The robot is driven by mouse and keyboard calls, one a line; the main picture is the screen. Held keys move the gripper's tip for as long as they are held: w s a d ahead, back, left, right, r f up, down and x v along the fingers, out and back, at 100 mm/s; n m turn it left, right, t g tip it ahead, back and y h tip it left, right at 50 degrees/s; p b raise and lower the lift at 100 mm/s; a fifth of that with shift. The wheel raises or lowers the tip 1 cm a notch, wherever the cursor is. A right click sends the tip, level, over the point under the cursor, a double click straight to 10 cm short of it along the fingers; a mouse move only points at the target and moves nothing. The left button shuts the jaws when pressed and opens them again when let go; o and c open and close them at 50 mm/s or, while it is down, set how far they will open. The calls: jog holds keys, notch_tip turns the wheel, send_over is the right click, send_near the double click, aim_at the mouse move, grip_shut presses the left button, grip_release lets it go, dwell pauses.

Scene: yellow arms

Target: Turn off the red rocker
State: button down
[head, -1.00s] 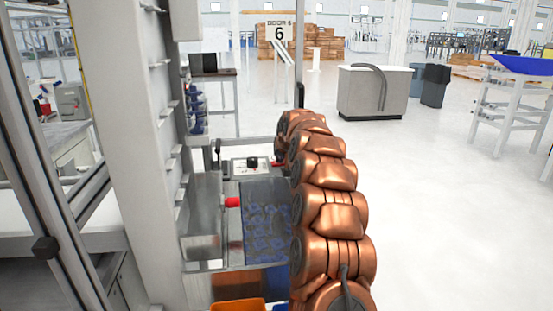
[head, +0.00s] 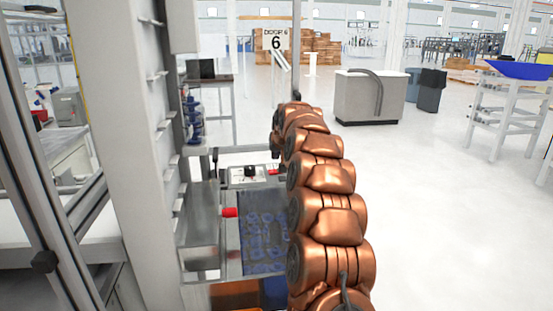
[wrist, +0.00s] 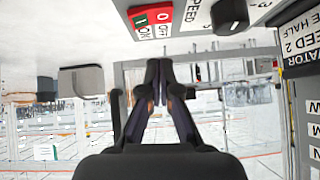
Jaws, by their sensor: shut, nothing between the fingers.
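The red rocker (wrist: 151,19) is at the top of the wrist view, on a pale panel with ON and OFF lettering. I cannot tell which side is pressed in. A small red part also shows at the right end of the panel in the head view (head: 273,171); it may be the rocker. My gripper (wrist: 158,66) is shut and empty, with its dark fingertips together. In the wrist view the fingertips are just below the rocker and appear apart from it. My copper arm hides the gripper in the head view.
A black knob (wrist: 229,16) sits beside the rocker on the panel. A grey column (head: 135,140) stands further left. Open floor lies to the right.

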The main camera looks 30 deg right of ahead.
jog(key=a+v, duration=0.1)
jog(key=v, duration=0.7)
jog(key=shift+b, duration=0.45)
jog(key=shift+a+r, duration=0.1)
